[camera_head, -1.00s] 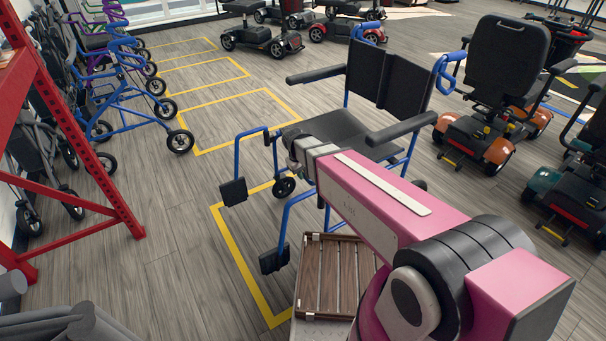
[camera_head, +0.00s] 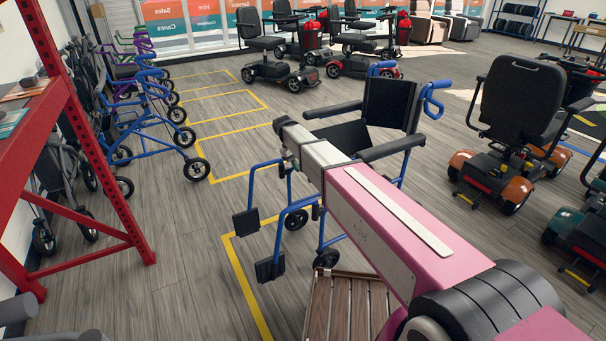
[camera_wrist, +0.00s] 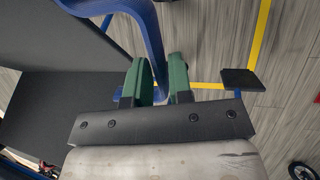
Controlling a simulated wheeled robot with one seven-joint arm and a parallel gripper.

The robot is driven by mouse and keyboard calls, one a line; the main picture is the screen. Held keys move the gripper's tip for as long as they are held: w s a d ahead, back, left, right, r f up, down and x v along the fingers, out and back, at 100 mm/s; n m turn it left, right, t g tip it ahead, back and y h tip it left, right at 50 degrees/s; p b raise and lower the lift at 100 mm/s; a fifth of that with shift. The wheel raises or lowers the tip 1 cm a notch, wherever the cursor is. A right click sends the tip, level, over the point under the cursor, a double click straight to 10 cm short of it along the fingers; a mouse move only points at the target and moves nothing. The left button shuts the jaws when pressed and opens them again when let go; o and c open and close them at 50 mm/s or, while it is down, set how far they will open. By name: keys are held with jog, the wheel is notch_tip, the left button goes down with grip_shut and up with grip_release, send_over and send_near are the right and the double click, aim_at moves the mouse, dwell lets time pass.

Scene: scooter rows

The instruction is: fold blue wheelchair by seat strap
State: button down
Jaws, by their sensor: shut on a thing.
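The blue wheelchair (camera_head: 388,105) stands upright behind my pink arm in the head view, with a black backrest, seat and armrests. Its two footplates hang at the front left, fairly close together. In the wrist view, my gripper (camera_wrist: 161,82) has green fingers shut at the wheelchair, with a narrow gap between them. A blue frame tube of the wheelchair (camera_wrist: 147,25) runs down to the fingers, and black panels lie at left. The gripped part is mostly hidden, and I cannot make out the seat strap clearly. In the head view my arm hides part of the seat.
A slatted wooden surface (camera_head: 345,310) is in front of the wheelchair. A red rack (camera_head: 75,125) and blue walkers (camera_head: 150,125) stand at left. Mobility scooters (camera_head: 505,130) stand at right.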

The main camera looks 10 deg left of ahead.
jog(key=shift+w+a, duration=0.1)
jog(key=shift+w, duration=0.1)
jog(key=c, duration=1)
grip_release()
jog(key=shift+s, duration=0.1)
jog(key=shift+c, duration=0.2)
jog(key=v, duration=1)
jog(key=shift+r, duration=0.4)
jog(key=shift+a, duration=0.1)
